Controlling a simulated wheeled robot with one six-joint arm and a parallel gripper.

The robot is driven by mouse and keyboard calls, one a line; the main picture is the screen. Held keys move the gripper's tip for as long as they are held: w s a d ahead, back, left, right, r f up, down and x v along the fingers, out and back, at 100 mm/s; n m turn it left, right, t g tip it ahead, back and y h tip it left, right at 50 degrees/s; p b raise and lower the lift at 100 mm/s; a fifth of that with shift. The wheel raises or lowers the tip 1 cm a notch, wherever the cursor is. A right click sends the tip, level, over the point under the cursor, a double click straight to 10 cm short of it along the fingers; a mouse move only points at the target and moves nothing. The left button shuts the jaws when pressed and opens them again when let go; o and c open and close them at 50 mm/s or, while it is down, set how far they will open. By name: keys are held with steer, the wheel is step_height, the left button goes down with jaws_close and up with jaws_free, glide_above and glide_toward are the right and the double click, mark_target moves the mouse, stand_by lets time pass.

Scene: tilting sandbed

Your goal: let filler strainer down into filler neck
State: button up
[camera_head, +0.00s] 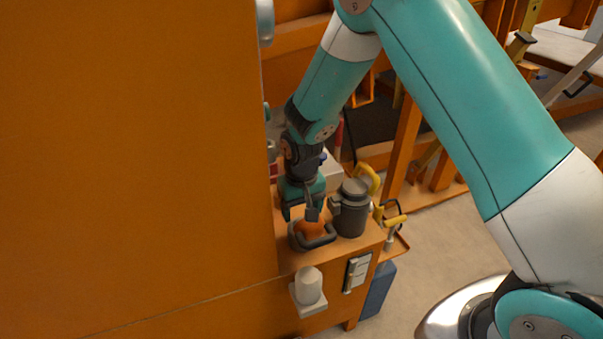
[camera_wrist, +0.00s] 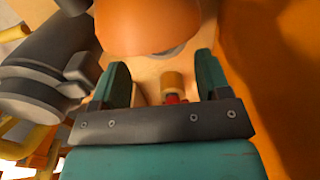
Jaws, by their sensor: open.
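My gripper (camera_head: 303,207) points down over the orange cabinet's ledge, beside the grey canister. In the wrist view its two teal fingers (camera_wrist: 162,78) stand apart with nothing held between them. A small tan cylinder with a red part below it (camera_wrist: 172,85) shows in the gap between the fingers, seemingly beyond them. I cannot tell whether it is the filler strainer or the filler neck. A rounded orange object (camera_wrist: 155,25) lies just past the fingertips; in the head view it sits in a dark tray (camera_head: 316,243). No strainer or neck can be named with certainty.
The grey lidded canister (camera_head: 350,210) stands close to the right of my gripper. A white jar (camera_head: 308,285) sits on a bracket at the ledge's front. A tall orange panel (camera_head: 130,150) closes off the left. Yellow handles (camera_head: 369,180) stick out behind the canister.

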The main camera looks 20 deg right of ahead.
mark_target(302, 222)
step_height(302, 222, up, 13)
steer(key=p, duration=0.1)
stand_by(0.5)
steer(key=s+d+r+t, duration=0.1)
steer(key=s+d+r, duration=0.2)
steer(key=s+d, duration=0.3)
steer(key=s+d+r+t, duration=0.2)
steer(key=s+d, duration=0.2)
steer(key=s, duration=0.5)
steer(key=s+a+r+n+g+y+p, duration=0.1)
steer(key=s+a+r+n+y+p, duration=0.1)
steer(key=s+a+r+p, duration=0.3)
steer(key=s+a+r+n+g+y+p, duration=0.2)
steer(key=s+a+r+n+p, duration=0.2)
steer(key=a+r, duration=0.5)
step_height(302, 222, up, 4)
steer(key=shift+s+a+n+p, duration=0.35)
steer(key=shift+n+p, duration=0.1)
steer(key=shift+n, duration=0.15)
